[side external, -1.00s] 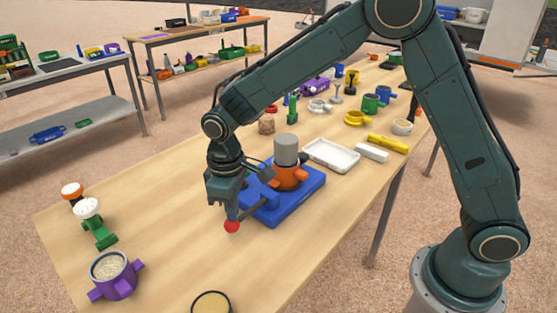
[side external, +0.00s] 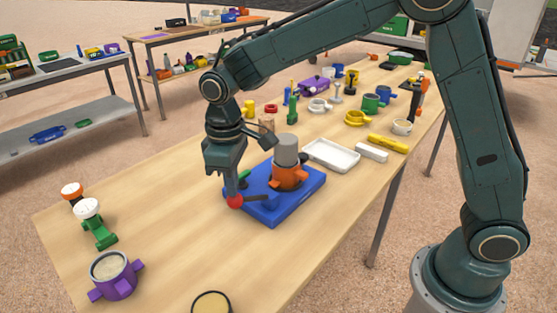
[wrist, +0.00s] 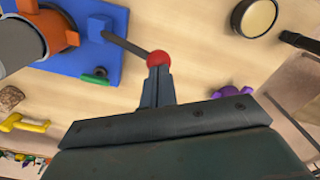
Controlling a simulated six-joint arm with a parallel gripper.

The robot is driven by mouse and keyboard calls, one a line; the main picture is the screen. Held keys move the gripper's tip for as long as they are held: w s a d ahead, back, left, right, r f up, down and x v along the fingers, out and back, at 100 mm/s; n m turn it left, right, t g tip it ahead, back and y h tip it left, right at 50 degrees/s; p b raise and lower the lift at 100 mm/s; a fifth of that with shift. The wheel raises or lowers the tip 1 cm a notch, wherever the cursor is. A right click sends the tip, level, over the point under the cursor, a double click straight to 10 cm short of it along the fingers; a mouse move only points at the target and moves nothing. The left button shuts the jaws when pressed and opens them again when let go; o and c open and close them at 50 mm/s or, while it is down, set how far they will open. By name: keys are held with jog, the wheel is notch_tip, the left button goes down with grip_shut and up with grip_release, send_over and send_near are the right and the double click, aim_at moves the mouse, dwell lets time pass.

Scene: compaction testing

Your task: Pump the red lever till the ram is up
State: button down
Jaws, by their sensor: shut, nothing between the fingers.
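The lever is a dark bar (side external: 258,198) with a red ball (side external: 235,201) at its end, jutting left from the blue base (side external: 287,210). An orange body (side external: 287,177) on the base holds a grey cylindrical ram (side external: 286,150) that stands upright out of its top. My gripper (side external: 234,190) points down with its fingers shut and empty, right at the red ball. In the wrist view the fingertips (wrist: 158,75) meet or overlap the red ball (wrist: 158,59); whether they touch is unclear. The lever bar (wrist: 126,46) runs from the ball to the blue base (wrist: 95,60).
A white tray (side external: 318,164) and a white block (side external: 371,153) lie right of the base. A purple pot (side external: 116,285) and green-and-white piece (side external: 95,225) stand at the left. Several colourful parts crowd the far table end. Table between pot and base is clear.

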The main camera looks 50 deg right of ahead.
jog(key=shift+d+r, duration=0.1)
jog(key=shift+r, duration=0.6)
jog(key=shift+f, duration=0.1)
jog(key=shift+a+f, duration=0.5)
jog(key=shift+f, duration=3.9)
jog(key=shift+d+r, duration=0.15)
jog(key=shift+r, duration=1.35)
jog(key=shift+d+r, duration=0.2)
jog(key=shift+r, duration=1.25)
jog(key=shift+d+r, duration=0.15)
jog(key=shift+r, duration=1.35)
